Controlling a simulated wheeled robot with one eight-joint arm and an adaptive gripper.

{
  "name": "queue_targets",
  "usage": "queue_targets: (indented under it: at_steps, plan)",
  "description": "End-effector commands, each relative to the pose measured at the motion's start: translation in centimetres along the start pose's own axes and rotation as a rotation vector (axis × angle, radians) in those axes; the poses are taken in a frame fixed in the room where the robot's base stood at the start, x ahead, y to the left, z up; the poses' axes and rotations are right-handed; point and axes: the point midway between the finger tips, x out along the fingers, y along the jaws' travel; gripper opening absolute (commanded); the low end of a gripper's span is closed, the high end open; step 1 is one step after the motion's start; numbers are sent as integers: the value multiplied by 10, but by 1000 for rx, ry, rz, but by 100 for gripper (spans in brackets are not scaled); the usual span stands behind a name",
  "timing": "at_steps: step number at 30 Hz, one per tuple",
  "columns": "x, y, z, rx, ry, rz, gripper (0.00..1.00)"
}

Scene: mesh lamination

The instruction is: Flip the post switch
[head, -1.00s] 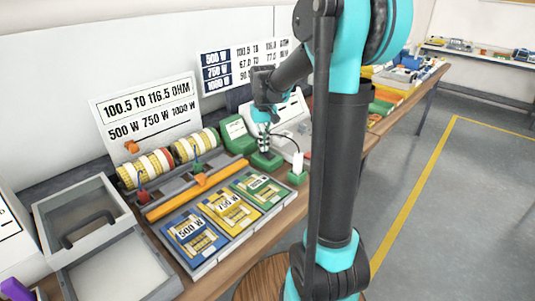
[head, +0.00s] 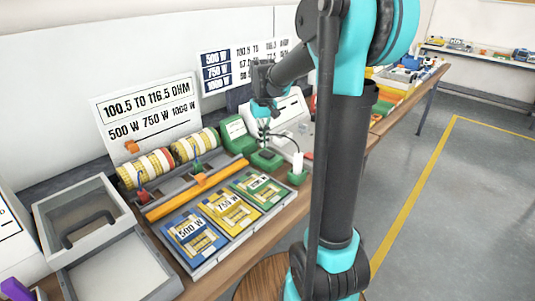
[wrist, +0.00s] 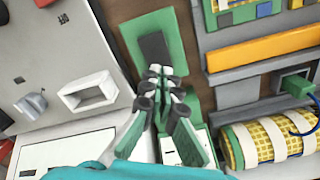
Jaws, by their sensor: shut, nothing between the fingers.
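A green block with a dark rocker-like top (head: 267,157) sits on the bench in front of the grey instrument. In the wrist view the green block (wrist: 133,37) and its dark top (wrist: 154,47) lie just beyond my fingertips. My gripper (head: 264,144) is above this block. In the wrist view my gripper (wrist: 161,71) is shut and empty, its fingertips overlapping the near end of the block; contact cannot be told. A white post on a green base (head: 298,164) stands to the right of it. Which one is the post switch is not labelled.
The grey instrument (wrist: 40,55) with a knob and a white-rimmed slot is close beside my fingers. A tray with blue, yellow and green cards (head: 190,240) and striped rolls (head: 147,167) lie left. A grey drawer box (head: 85,215) is farther left.

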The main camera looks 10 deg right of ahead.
Motion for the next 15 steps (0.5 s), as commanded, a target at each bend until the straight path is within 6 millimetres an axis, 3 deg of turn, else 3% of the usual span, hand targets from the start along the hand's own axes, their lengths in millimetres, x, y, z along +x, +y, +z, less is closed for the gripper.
queue_targets:
  at_steps: [15]
  plan:
    - [-38, 0, 0, 0, 0, 0, 0]
